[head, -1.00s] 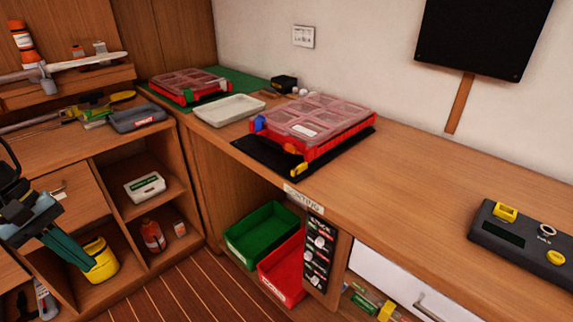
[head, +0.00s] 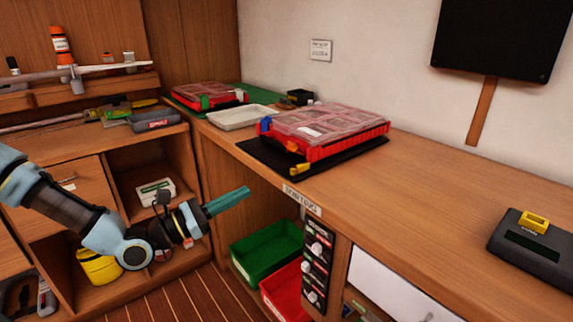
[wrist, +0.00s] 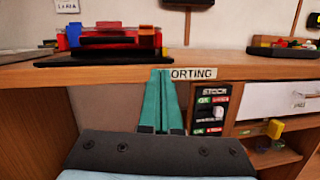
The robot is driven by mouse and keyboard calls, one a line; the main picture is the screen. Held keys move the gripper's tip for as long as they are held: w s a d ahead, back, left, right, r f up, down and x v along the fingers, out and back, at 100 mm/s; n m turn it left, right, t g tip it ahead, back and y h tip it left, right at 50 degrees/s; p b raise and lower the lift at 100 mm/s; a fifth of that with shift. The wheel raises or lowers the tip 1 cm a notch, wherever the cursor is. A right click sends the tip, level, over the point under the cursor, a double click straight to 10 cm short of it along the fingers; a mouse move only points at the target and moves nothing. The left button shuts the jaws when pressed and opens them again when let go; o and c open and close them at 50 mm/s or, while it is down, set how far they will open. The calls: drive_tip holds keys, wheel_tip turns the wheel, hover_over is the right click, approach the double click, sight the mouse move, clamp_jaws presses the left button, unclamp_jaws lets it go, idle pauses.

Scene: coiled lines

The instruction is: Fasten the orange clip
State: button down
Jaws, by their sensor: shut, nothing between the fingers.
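A red organizer case (head: 345,146) with a clear compartment lid lies on a black mat (head: 262,155) on the bench. The orange clip (head: 292,147) is on the case's near side, small in the head view; I cannot tell its exact position. A blue clip (head: 265,125) is at the case's left corner, and a yellow piece (head: 299,169) is at the mat's near edge. My gripper (head: 246,191) has teal fingers, shut and empty, in front of the bench and below the case. In the wrist view the fingers (wrist: 161,73) point toward the bench edge; the case (wrist: 110,39) shows beyond, to the left.
The bench edge with its label (head: 302,199) lies close to my fingers. Green (head: 268,240) and red (head: 285,290) bins stand below. A white tray (head: 242,117) and another red case (head: 205,96) are farther back. The bench right of the mat is clear up to a dark device (head: 535,248).

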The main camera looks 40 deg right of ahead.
drive_tip(key=w+n+t, duration=0.1)
drive_tip(key=d+n+t+h, duration=0.1)
drive_tip(key=shift+w+d+f+t, duration=0.1)
drive_tip(key=shift+w+t, duration=0.2)
drive_tip(key=shift+w, duration=0.05)
drive_tip(key=p, duration=0.2)
approach(291, 146)
drive_tip(key=d+f, duration=0.2)
drive_tip(key=d, duration=0.1)
drive_tip(key=shift+d, duration=0.25)
drive_tip(key=shift+d+r+p, duration=0.35)
drive_tip(key=shift+d+r, duration=0.45)
drive_tip(key=shift+r, duration=0.2)
drive_tip(key=shift+s+d+r, duration=0.1)
drive_tip(key=shift+d+r, duration=0.35)
drive_tip(key=shift+r, duration=0.25)
drive_tip(key=shift+p, duration=0.3)
